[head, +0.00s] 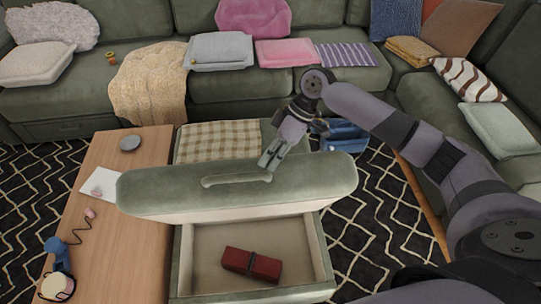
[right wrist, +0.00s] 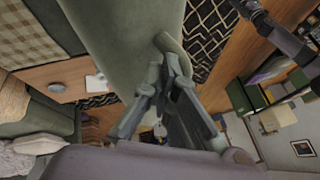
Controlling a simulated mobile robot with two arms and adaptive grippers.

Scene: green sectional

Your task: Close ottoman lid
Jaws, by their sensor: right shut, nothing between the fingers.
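The green ottoman's lid (head: 150,190) stands raised and tilted over its open storage box (head: 200,262). A bar handle (head: 228,181) runs along the lid's upper face, and it also shows in the right wrist view (right wrist: 165,42). A dark red box with a dark band (head: 252,265) lies inside the storage box. My right gripper (head: 268,162) is shut and empty at the lid's upper side, close to the handle's right end. In the right wrist view its fingertips (right wrist: 160,75) are next to the handle; I cannot tell whether they touch. My left gripper is not in view.
A wooden table (head: 135,240) stands left of the ottoman, with a blue lamp (head: 57,250) on it. A checked cloth (head: 218,141) lies behind the lid. A blue object (head: 345,137) sits behind right. Green sofas (head: 60,90) line the back and right. Patterned rug shows at right.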

